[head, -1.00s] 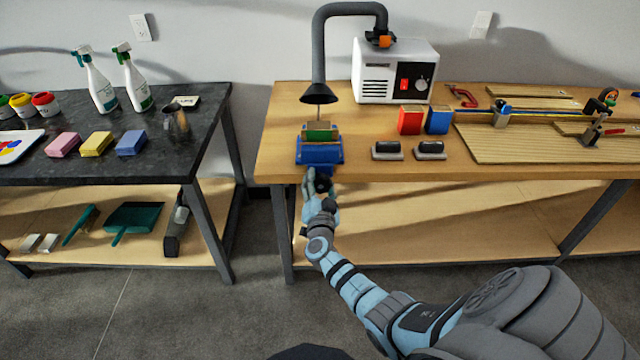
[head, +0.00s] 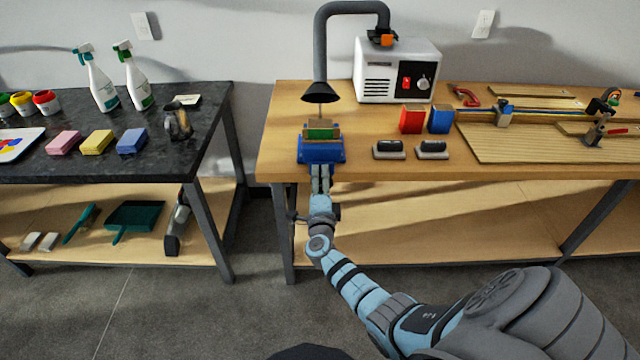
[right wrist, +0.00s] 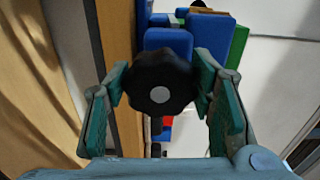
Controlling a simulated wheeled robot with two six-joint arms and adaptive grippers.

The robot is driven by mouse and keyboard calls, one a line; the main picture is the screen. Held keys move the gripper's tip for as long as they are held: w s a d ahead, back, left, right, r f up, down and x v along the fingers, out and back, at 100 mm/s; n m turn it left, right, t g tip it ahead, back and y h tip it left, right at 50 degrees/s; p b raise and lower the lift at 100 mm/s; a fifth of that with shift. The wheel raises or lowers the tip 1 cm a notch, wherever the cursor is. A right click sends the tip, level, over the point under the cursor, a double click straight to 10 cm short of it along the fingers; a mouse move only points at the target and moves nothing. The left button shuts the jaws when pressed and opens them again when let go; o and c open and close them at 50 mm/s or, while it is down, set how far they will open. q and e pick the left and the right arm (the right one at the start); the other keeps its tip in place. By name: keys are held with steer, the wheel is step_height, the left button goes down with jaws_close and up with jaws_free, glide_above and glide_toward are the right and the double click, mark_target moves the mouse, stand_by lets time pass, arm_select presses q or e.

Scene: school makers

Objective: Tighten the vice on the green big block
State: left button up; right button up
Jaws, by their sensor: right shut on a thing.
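The blue vice (head: 321,153) stands at the left front edge of the wooden workbench. The green big block (head: 320,134) sits between the vice's jaws, with tan jaw faces around it. In the right wrist view the vice (right wrist: 168,43) shows beyond its black knob (right wrist: 160,88), and part of the green block (right wrist: 238,46) shows at the right. My right gripper (right wrist: 160,80) is shut on the knob, one finger at each side. In the head view my right gripper (head: 320,178) is just in front of the vice, below the bench top's edge. My left gripper is out of view.
A black extraction nozzle (head: 319,92) hangs above and behind the vice. Two black-topped erasers (head: 389,150), a red box (head: 412,119) and a blue box (head: 439,120) are to its right. A white machine (head: 396,70) stands behind. A dark table (head: 60,170) is at the left.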

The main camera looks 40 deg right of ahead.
steer(key=m, duration=0.3)
steer(key=shift+s+a+f+m+b, duration=0.1)
steer(key=shift+s+f+m+b, duration=0.05)
steer(key=shift+f+m+b, duration=0.2)
steer(key=shift+o, duration=0.2)
steer(key=m, duration=0.3)
steer(key=shift+m+b, duration=0.25)
steer(key=shift+b, duration=0.15)
steer(key=m+b, duration=0.2)
steer(key=m, duration=0.4)
steer(key=shift+s, duration=0.1)
steer(key=m+b, duration=0.1)
steer(key=m, duration=0.3)
steer(key=m+b, duration=0.2)
steer(key=m, duration=0.1)
steer(key=shift+r+m, duration=0.1)
steer(key=shift+m, duration=0.2)
steer(key=m+b, duration=0.1)
steer(key=m, duration=0.1)
steer(key=m+b, duration=0.1)
steer(key=m, duration=0.1)
steer(key=m+b, duration=0.1)
steer(key=shift+d+m, duration=0.25)
steer(key=shift+m, duration=0.15)
steer(key=shift+c, duration=0.2)
steer(key=shift+m, duration=0.3)
